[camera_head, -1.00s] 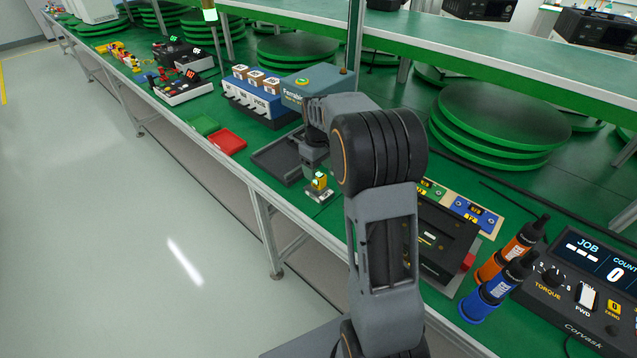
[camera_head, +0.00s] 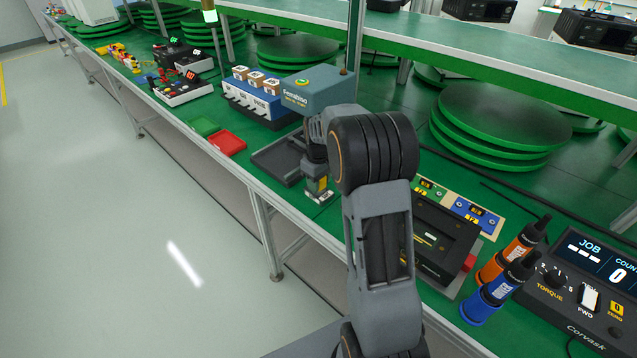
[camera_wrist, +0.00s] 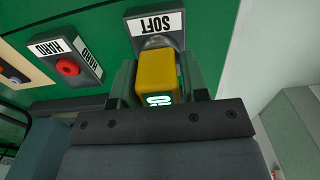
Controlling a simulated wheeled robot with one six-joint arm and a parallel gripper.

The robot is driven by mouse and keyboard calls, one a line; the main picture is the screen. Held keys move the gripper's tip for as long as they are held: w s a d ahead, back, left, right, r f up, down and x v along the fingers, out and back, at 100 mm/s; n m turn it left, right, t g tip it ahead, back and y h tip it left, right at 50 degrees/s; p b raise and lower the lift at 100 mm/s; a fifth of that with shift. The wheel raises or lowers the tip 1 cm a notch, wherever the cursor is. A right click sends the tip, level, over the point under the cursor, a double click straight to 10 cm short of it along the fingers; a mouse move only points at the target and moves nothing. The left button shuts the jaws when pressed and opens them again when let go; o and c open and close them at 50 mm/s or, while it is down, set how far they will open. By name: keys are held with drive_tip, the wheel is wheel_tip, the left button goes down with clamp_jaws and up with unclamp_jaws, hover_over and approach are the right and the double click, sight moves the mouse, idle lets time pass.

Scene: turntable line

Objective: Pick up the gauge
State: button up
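The gauge (camera_wrist: 157,72) is a small yellow block with a lit display on its face, seen between my fingers in the wrist view. It is by a grey block labelled SOFT (camera_wrist: 155,20) on the green bench. In the head view the gauge (camera_head: 321,184) is mostly hidden by my gripper (camera_head: 317,187), low over the bench's front edge. In the wrist view my gripper (camera_wrist: 158,85) has one finger on each side of the gauge. Whether the fingers press on it cannot be told.
A grey block labelled HARD with a red button (camera_wrist: 67,66) is left of the gauge in the wrist view. A dark tray (camera_head: 272,160), a red tray (camera_head: 227,143) and a blue-grey machine (camera_head: 318,88) are near. A black fixture (camera_head: 440,235) stands to the right.

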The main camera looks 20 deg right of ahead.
clamp_jaws()
drive_tip(key=shift+r, duration=0.1)
